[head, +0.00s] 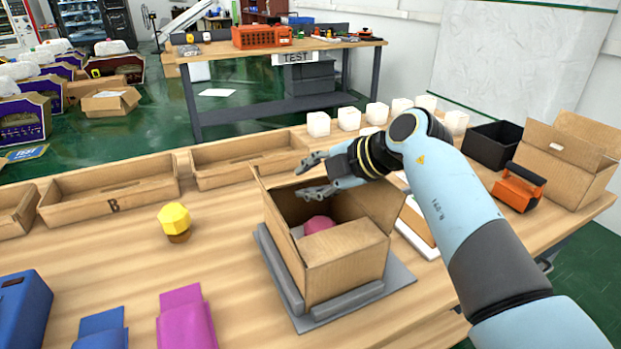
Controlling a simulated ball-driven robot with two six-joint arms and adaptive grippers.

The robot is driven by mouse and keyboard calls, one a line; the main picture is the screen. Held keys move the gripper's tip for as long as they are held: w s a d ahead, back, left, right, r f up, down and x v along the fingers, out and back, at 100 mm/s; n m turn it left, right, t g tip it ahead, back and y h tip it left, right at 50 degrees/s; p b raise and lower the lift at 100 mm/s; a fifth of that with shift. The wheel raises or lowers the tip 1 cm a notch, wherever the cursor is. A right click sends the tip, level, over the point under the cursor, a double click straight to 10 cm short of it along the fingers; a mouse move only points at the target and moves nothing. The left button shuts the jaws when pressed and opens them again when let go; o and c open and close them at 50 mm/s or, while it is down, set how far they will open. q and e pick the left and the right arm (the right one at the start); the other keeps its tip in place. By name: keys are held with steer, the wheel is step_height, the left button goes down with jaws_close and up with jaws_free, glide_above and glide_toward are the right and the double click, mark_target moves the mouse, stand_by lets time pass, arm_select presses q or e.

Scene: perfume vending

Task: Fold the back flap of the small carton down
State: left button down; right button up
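The small carton (345,266) is brown cardboard and stands open on a grey fixture (400,276) at the middle of the table. A pink item (318,224) lies inside it. A flap stands up on the left side of the carton, and another stands out at the right. The back flap is largely hidden behind my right gripper and arm, so its angle is unclear. My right gripper (304,180) is above the carton's back edge, pointing left, with its fingers spread and nothing between them. I cannot tell whether it touches the cardboard. My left gripper is not in view.
A yellow-topped item (174,222) stands left of the carton. Wooden trays (110,190) line the back left. White cubes (349,118) stand along the back edge. A black bin (490,146), an orange tool (518,187) and a larger open carton (566,165) are at the right.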

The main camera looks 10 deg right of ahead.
jaws_close()
steer(key=shift+s+d+f+t+y, duration=0.1)
steer(key=shift+s+f+t+y, duration=0.1)
steer(key=shift+f+t+y, duration=0.25)
steer(key=shift+r, duration=0.1)
steer(key=shift+o, duration=0.4)
jaws_free()
